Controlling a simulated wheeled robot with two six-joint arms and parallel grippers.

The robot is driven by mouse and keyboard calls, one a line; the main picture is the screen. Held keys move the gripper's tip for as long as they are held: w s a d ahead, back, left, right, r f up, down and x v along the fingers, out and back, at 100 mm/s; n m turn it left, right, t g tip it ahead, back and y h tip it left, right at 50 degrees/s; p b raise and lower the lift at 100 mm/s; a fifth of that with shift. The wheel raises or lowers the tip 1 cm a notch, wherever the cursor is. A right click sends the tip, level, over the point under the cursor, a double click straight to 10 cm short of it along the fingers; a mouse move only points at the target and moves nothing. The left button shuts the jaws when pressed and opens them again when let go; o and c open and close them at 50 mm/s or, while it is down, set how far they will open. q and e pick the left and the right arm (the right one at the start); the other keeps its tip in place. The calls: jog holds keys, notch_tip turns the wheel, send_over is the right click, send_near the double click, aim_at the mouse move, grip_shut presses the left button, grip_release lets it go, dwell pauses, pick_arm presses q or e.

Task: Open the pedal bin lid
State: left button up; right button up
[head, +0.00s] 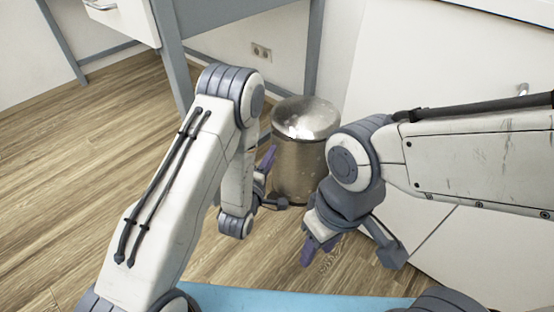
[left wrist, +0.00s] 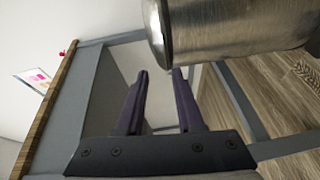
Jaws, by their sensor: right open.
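The pedal bin (head: 300,167) is a metal cylinder standing on the wooden floor, its shiny domed lid (head: 305,117) down on top. My left gripper (head: 268,160) is just left of the bin's body, partly hidden behind my own arm. In the left wrist view, its two purple fingers (left wrist: 160,76) are apart with nothing between them, and the bin's body (left wrist: 225,28) fills the upper right beyond the fingertips. Whether they touch the bin is unclear. My right gripper (head: 314,248) is open and low, in front and right of the bin.
A grey-framed desk (head: 240,20) stands behind the bin, with a white drawer unit (head: 122,22) at upper left. White cabinets (head: 440,65) close off the right side. A wall socket (head: 261,51) is behind. Open wooden floor (head: 60,160) lies to the left.

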pick_arm(q)
jog(key=shift+n+t, duration=0.5)
jog(key=b+x, duration=0.1)
jog(key=x, duration=0.2)
jog(key=f+b+x, duration=0.1)
jog(key=b+x, duration=0.1)
jog(key=x, duration=0.1)
jog(key=f+b+x, duration=0.1)
jog(key=b+x, duration=0.1)
jog(key=x, duration=0.1)
jog(key=shift+w+a, duration=0.3)
jog(key=shift+w, duration=0.1)
grip_shut()
pick_arm(e)
notch_tip(320, 180, down, 6)
jog(key=shift+f, duration=0.15)
pick_arm(q)
jog(key=shift+a, duration=0.1)
